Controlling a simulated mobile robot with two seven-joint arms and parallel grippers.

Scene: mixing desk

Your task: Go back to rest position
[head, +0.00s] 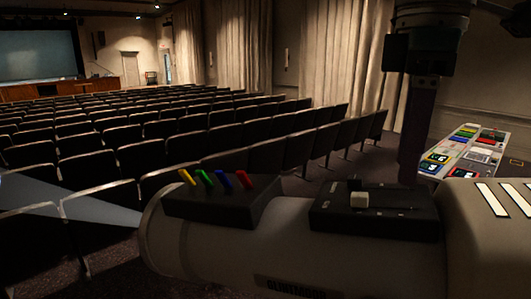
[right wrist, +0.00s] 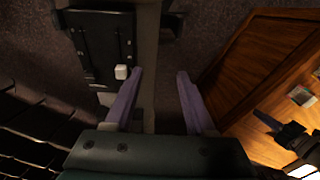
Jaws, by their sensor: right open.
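My right gripper (head: 408,176) hangs down from the top right of the head view, its fingers dark and purplish. In the right wrist view my right gripper (right wrist: 160,73) is open, with nothing between its two fingers. In the head view its fingertips are just behind or above the right end of a black slider box (head: 330,222) with a white knob (head: 359,199).
The slider box sits on a large pale spotlight housing (head: 220,262). A black box with coloured levers (head: 222,205) is at its left. A colourful control panel (head: 467,150) is at the right. A wooden surface (right wrist: 262,65) lies right of the fingers. Rows of seats (head: 150,135) fill the background.

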